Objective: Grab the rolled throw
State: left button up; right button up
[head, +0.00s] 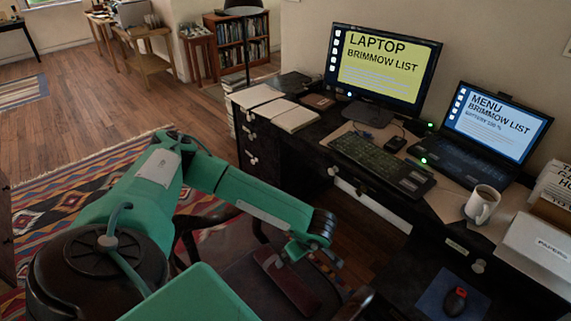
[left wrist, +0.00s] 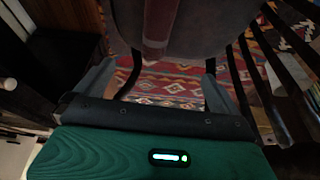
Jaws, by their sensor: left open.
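A dark red, long narrow bundle that looks like the rolled throw (head: 285,280) lies on the dark seat of a chair (head: 325,292). In the left wrist view the throw (left wrist: 160,22) shows at the top centre, pointing toward the space between my fingers. My left gripper (head: 318,262) is over the chair seat, close to the throw and a little right of it in the head view. In the left wrist view its two fingers (left wrist: 157,75) stand wide apart with nothing between them. My right gripper is in neither view.
A dark desk (head: 395,208) stands right of the chair, holding a monitor (head: 383,65), a laptop (head: 490,130), a keyboard (head: 378,163) and a white mug (head: 482,204). Chair arms rise around the seat. A patterned rug (head: 90,180) covers floor at the left.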

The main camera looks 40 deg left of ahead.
pick_arm(q)
notch_tip(320, 180, down, 8)
jog(key=b, duration=1)
send_near(288, 276)
jog(key=shift+s+d+f, duration=0.2)
jog(key=shift+s+d, duration=0.05)
jog(key=shift+s, duration=0.15)
jog(key=x, duration=0.8)
jog(key=shift+w+a+f, duration=0.1)
jog(key=x, duration=0.4)
jog(key=shift+w+a+b, duration=0.25)
jog(key=shift+w+b, duration=0.05)
jog(key=shift+b, duration=0.05)
jog(key=shift+a+f, duration=0.2)
jog(key=shift+f, duration=0.25)
jog(key=c, duration=0.9)
jog(key=shift+c, duration=1)
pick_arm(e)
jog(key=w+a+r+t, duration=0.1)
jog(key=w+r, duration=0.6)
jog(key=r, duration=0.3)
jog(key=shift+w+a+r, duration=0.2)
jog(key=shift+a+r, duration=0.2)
pick_arm(q)
jog(key=shift+r, duration=0.15)
